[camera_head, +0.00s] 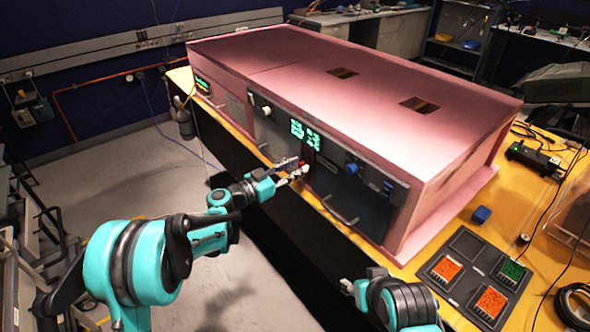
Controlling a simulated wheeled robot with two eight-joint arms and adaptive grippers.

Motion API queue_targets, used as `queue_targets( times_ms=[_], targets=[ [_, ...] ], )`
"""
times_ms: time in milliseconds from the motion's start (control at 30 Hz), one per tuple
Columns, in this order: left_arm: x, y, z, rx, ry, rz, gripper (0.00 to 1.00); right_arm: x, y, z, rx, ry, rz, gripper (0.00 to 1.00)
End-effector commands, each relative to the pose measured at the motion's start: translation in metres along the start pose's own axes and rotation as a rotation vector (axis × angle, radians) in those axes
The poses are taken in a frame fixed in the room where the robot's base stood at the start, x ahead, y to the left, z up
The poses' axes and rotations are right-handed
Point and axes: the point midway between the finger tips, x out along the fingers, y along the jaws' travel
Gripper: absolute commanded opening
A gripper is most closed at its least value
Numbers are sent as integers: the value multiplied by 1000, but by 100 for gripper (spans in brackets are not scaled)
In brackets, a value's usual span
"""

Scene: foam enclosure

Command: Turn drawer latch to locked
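A large pink foam enclosure (290,75) stands on the table, with dark drawer fronts and panels along its front side. My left gripper (300,170) is up at the front panel, beside a small red part (302,161) that may be the latch. The gripper covers part of this area, so I cannot tell the latch's position or whether the fingers touch it. The finger gap is too small to read. A drawer front (340,190) with a bar handle is just right of the gripper. My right gripper (350,287) is low near the bottom, away from the enclosure, its fingers mostly hidden.
Green displays (305,133), a white knob (266,111) and a blue knob (352,168) are on the front. A dark tray (459,247) with orange and green compartments and a blue block (481,214) are at right. The floor at left (130,165) is mostly clear.

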Motion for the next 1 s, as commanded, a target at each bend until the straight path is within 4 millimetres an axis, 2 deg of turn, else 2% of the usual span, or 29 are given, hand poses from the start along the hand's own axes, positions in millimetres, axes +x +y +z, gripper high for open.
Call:
queue_targets(
  times_ms=[200,233,333,767,1000],
  targets=[
    [1,0,0,0,0,0,31,0,0,0,0,0,0,46],
    [0,0,0,0,0,0,26,0,0,0,0,0,0,46],
    [0,0,0,0,0,0,0,0,0,0,0,0,0,46],
    [0,-1,0,-32,0,0,0,0,0,0,0,0,0,46],
    [0,-4,0,-160,-1,0,0,1,0,0,0,0,0,46]
  ],
)
